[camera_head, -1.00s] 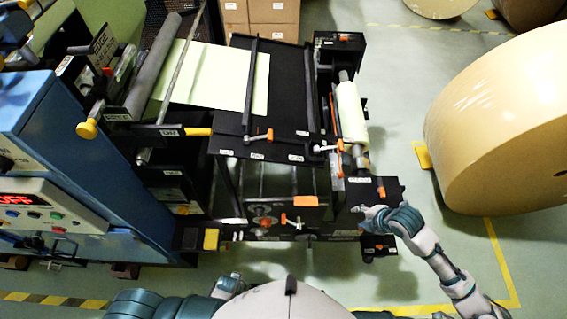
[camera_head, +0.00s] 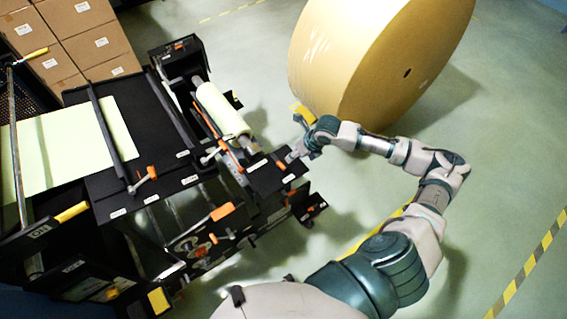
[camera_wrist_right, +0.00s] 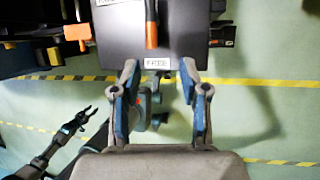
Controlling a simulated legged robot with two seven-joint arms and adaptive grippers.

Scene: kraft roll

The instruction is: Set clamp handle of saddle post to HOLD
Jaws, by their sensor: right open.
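The saddle post is a black box-like block (camera_head: 262,178) at the right end of the machine, beside the pale roll. It has an orange clamp handle (camera_head: 282,165), which also shows in the right wrist view (camera_wrist_right: 151,25), pointing straight down the picture towards a label reading FREE (camera_wrist_right: 157,62). A HOLD label is not readable. My right gripper (camera_head: 294,153) is beside the post. In the wrist view its two fingers (camera_wrist_right: 158,78) are apart and empty, just below the block's near edge. My left gripper (camera_wrist_right: 84,116) shows small at the lower left of the wrist view, fingers apart and empty.
A large kraft roll (camera_head: 350,60) stands on the floor behind my right arm. The pale roll (camera_head: 222,110) and another orange handle (camera_head: 222,212) are on the machine close by. Cardboard boxes (camera_head: 85,40) are stacked at the back left. Floor at the right is clear.

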